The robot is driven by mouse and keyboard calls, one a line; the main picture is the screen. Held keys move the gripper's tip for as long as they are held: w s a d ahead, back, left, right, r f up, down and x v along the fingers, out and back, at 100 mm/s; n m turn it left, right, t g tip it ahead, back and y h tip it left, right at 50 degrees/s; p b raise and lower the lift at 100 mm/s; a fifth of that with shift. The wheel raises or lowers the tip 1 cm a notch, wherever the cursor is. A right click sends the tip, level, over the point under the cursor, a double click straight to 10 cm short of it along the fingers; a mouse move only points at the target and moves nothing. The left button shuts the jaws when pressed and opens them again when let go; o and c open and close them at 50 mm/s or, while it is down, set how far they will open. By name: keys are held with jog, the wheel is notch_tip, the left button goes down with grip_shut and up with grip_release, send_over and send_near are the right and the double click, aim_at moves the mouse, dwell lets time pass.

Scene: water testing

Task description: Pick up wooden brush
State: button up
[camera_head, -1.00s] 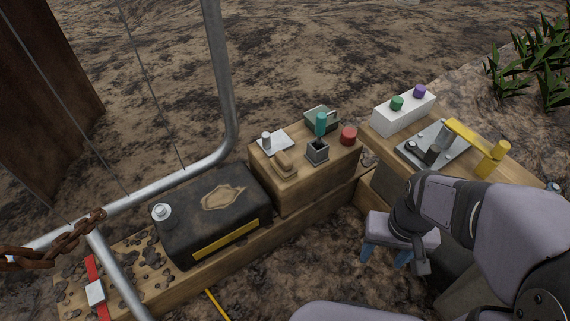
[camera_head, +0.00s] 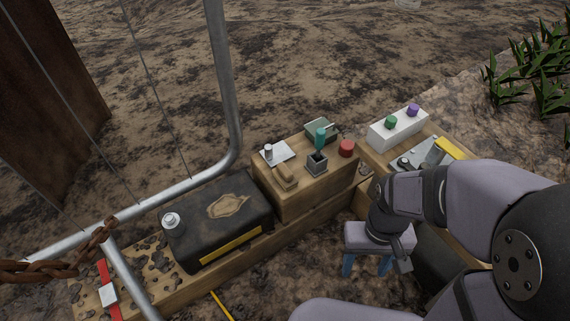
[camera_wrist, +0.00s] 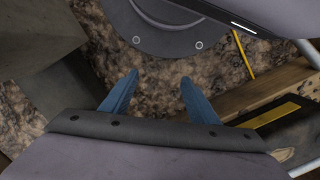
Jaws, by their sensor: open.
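The wooden brush (camera_head: 285,179) lies on the near left part of the raised wooden box top in the head view, beside a small dark cup. My gripper (camera_head: 366,266) points down to the right of that box, low over the ground and apart from the brush. Its two blue fingers are spread with nothing between them. In the wrist view my gripper (camera_wrist: 153,92) shows open over bare ground. The brush is not identifiable in the wrist view.
The wooden box (camera_head: 310,196) also carries a dark cup (camera_head: 317,168) with a teal-handled tool, a red cap (camera_head: 346,148), a white plate (camera_head: 278,153) and a green tray (camera_head: 320,128). A black case (camera_head: 215,220) lies left. A metal pipe (camera_head: 222,80) rises behind it.

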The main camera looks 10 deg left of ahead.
notch_tip(320, 180, up, 4)
jog(key=a+n+g+p, duration=0.1)
jog(key=a+n+p, duration=0.15)
jog(key=p, duration=0.25)
notch_tip(320, 180, up, 5)
jog(key=n+t+p, duration=0.3)
jog(key=n+p, duration=0.1)
jog(key=p, duration=0.3)
send_over(284, 168)
jog(key=shift+w+a, duration=0.3)
jog(key=shift+a, duration=0.15)
jog(key=shift+s+d+f+n, duration=0.2)
jog(key=shift+s+f+n, duration=0.05)
jog(key=shift+d+f+b, duration=0.15)
jog(key=shift+f+b, duration=0.7)
jog(key=shift+f, duration=0.95)
jog(key=shift+d+f+b, duration=0.1)
jog(key=shift+f+b, duration=0.75)
jog(key=shift+f, duration=0.95)
jog(key=c, duration=1.3)
